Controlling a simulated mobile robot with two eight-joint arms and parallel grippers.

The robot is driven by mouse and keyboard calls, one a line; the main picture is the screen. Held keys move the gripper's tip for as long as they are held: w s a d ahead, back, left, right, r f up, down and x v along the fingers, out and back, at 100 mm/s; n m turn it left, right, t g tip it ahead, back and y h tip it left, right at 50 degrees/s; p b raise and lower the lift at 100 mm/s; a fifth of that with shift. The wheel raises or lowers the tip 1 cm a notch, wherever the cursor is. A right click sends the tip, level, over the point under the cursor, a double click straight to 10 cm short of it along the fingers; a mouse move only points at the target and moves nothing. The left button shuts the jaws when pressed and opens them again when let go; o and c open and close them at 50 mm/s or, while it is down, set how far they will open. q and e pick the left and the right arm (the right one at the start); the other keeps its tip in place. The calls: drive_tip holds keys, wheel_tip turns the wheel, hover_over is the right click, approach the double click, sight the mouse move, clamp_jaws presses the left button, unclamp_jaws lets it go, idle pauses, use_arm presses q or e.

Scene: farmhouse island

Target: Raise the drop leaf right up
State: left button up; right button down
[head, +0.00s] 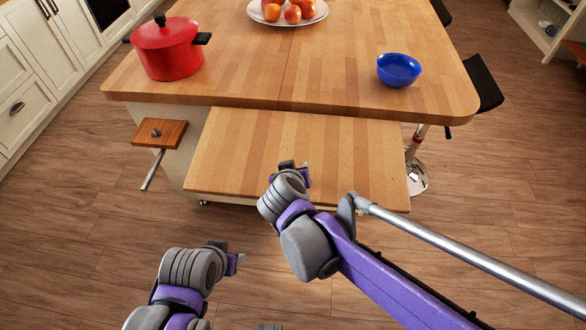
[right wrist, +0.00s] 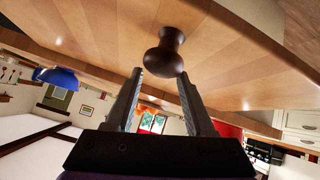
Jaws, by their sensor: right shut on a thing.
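The drop leaf (head: 290,150) is a striped wooden board at the near side of the island top (head: 330,70). It slopes down from the island's edge towards me, below the level of the top. A dark round knob (right wrist: 171,52) stands on a wooden face in the right wrist view; the head view does not show it. My right gripper (head: 292,168) is at the leaf's near part, its fingers shut on the knob in the right wrist view (right wrist: 163,90). My left gripper (head: 236,258) is low in front of the leaf, apart from it; its jaw opening is unclear.
A red pot (head: 167,50), a plate of fruit (head: 262,20) and a blue bowl (head: 398,70) stand on the island top. A small wooden piece with a metal rod (head: 158,134) juts out left of the leaf. A stool (head: 482,85) stands at right. Floor before the leaf is clear.

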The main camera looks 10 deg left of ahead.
drive_tip(key=c, duration=0.7)
unclamp_jaws()
drive_tip(key=shift+w+d, duration=0.1)
drive_tip(key=shift+d, duration=0.25)
drive_tip(key=o, duration=0.5)
drive_tip(key=shift+d, duration=0.15)
drive_tip(key=shift+c, duration=0.2)
drive_tip(key=shift+a, duration=0.2)
drive_tip(key=shift+s+r, duration=0.2)
drive_tip(key=shift+s, duration=0.05)
drive_tip(key=v, duration=1)
drive_tip(key=shift+p, duration=0.45)
drive_tip(key=shift+d+r, duration=0.15)
